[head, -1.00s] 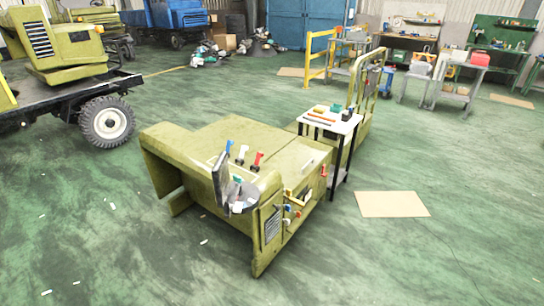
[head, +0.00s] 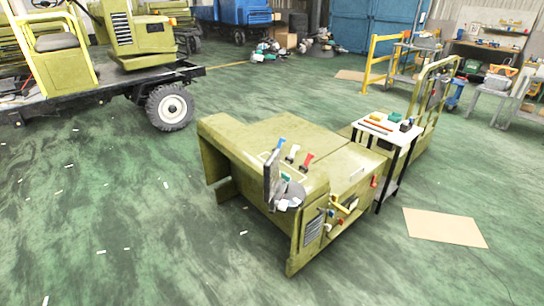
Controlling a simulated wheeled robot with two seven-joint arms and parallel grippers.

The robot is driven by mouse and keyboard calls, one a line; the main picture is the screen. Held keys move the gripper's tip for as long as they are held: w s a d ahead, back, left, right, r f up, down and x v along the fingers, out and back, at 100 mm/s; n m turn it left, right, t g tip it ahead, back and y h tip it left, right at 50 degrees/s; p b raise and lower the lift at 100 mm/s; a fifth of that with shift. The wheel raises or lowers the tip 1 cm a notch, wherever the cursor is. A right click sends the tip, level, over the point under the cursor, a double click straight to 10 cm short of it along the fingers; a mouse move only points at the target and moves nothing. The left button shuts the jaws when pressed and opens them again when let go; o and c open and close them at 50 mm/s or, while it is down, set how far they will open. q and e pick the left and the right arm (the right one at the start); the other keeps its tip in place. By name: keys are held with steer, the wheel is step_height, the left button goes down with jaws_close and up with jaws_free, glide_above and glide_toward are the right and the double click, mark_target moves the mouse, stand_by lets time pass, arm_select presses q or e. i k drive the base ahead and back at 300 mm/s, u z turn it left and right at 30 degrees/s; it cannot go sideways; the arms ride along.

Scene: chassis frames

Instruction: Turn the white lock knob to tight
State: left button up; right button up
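The olive-green chassis unit (head: 240,150) stands on the floor near the middle of the head view. On its top are a blue lever (head: 281,142), a white lever (head: 293,150) and a red lever (head: 308,159). A grey seat or steering part (head: 289,194) sits at its near end. Several small coloured knobs and handles, with a yellow handle (head: 345,206) among them, are on its right-hand side. They are too small for me to tell which is the white lock knob or how it is turned. Neither gripper is in view.
A small white-topped table (head: 397,136) with parts on it stands against the chassis's right side. A flat tan board (head: 445,227) lies on the floor to the right. A green truck (head: 130,80) stands back left.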

mark_target(283, 205)
steer(key=u, duration=0.55)
steer(key=k, duration=1.35)
steer(key=i, duration=0.45)
steer(key=z, duration=0.65)
steer(key=i, duration=1.2)
steer(key=u, duration=0.75)
